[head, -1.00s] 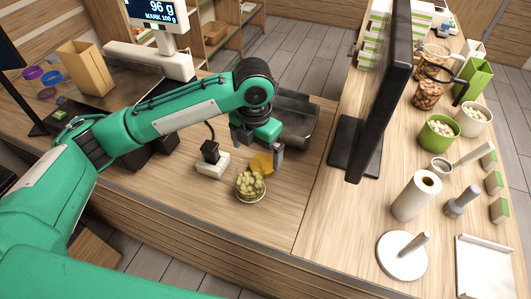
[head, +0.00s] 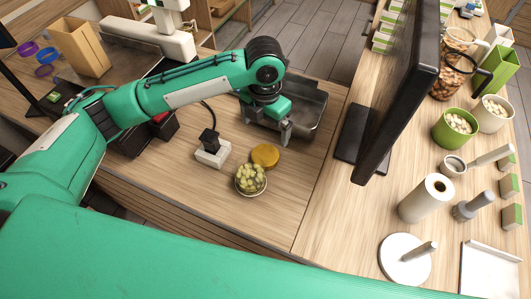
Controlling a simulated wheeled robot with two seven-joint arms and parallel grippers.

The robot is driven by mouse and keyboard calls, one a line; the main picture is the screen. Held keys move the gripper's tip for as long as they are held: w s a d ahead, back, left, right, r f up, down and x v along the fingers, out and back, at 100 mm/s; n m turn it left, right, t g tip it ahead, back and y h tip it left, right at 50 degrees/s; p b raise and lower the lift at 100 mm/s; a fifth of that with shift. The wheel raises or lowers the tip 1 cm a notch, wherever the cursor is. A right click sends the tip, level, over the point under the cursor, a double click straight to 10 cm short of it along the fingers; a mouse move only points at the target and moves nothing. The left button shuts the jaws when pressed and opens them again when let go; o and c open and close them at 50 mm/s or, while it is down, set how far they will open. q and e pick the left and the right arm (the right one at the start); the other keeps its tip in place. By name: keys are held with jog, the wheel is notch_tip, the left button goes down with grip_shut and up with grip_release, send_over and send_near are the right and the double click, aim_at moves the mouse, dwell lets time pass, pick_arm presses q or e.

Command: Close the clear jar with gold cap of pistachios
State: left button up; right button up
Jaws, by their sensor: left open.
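The clear jar (head: 250,180) stands on the wooden counter with greenish pistachios showing through its open top. The round gold cap (head: 265,156) is just behind the jar and to its right, apart from the jar's mouth; it seems to lie on the counter. My left gripper (head: 266,121) is open and empty, beyond the cap, in front of a dark metal tray. Its fingers are clear of the cap and the jar. My right gripper is not in view.
A white block with a black plug (head: 211,149) stands left of the jar. The metal tray (head: 306,107) is behind my gripper. A black monitor (head: 398,95) rises at the right. The counter in front and right of the jar is free.

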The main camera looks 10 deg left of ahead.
pick_arm(q)
jog(key=p, duration=0.1)
send_over(264, 156)
jog(key=f, duration=0.5)
jog(key=shift+w+f, duration=0.2)
jog(key=shift+f, duration=0.35)
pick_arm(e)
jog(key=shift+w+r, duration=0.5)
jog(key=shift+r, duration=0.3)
pick_arm(q)
jog(key=shift+f, duration=0.1)
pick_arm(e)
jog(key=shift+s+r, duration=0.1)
pick_arm(q)
jog(key=shift+s+f+p, duration=0.1)
jog(key=shift+f+p, duration=0.15)
jog(key=shift+p, duration=0.25)
notch_tip(264, 156, down, 3)
jog(key=shift+s+f+p, duration=0.15)
jog(key=shift+p, duration=0.8)
jog(key=shift+f, duration=0.65)
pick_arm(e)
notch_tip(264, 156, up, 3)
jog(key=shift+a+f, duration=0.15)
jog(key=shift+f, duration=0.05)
